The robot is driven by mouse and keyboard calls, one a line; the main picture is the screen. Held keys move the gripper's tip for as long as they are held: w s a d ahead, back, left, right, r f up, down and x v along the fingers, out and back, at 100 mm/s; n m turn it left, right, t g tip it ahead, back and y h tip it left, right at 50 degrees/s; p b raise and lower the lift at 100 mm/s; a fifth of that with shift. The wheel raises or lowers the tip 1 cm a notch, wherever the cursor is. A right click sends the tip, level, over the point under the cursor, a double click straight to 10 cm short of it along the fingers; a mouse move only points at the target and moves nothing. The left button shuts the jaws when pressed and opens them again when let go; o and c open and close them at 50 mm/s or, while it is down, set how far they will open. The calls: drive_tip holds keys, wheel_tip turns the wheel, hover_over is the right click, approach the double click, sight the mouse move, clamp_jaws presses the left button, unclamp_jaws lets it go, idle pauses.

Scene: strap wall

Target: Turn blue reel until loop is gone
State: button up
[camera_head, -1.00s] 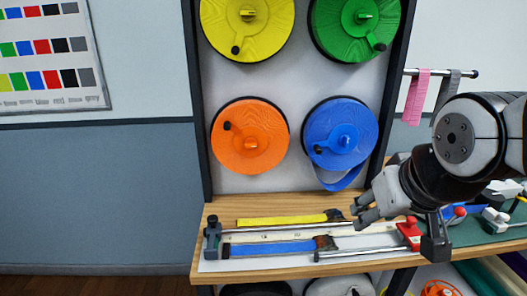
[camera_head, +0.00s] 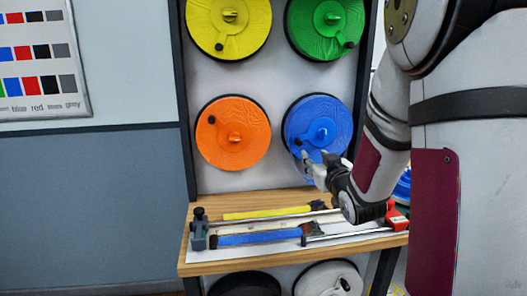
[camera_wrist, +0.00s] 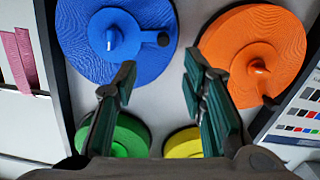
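The blue reel (camera_head: 312,112) is a round disc of wound blue strap on the wall panel, right of the orange reel. It has a blue hub in its middle. In the wrist view the blue reel (camera_wrist: 85,55) is at the upper left, with a blue crank hub (camera_wrist: 113,38) and a black knob (camera_wrist: 163,39) at its right edge. My gripper (camera_head: 308,165) is in front of the reel's lower edge in the head view. Its two fingers (camera_wrist: 158,68) are apart and empty in the wrist view. The strap loop below the reel is hidden behind my gripper or cut off.
An orange reel (camera_head: 232,115), a yellow reel (camera_head: 230,40) and a green reel (camera_head: 325,38) share the panel. Below is a wooden shelf (camera_head: 188,262) with a yellow strap (camera_head: 260,213), a blue strap (camera_head: 255,239) and a metal rail. Dark posts edge the panel.

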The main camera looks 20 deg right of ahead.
sight(300, 144)
drive_tip(key=x, duration=1.4)
drive_tip(key=shift+a, duration=0.25)
clamp_jaws()
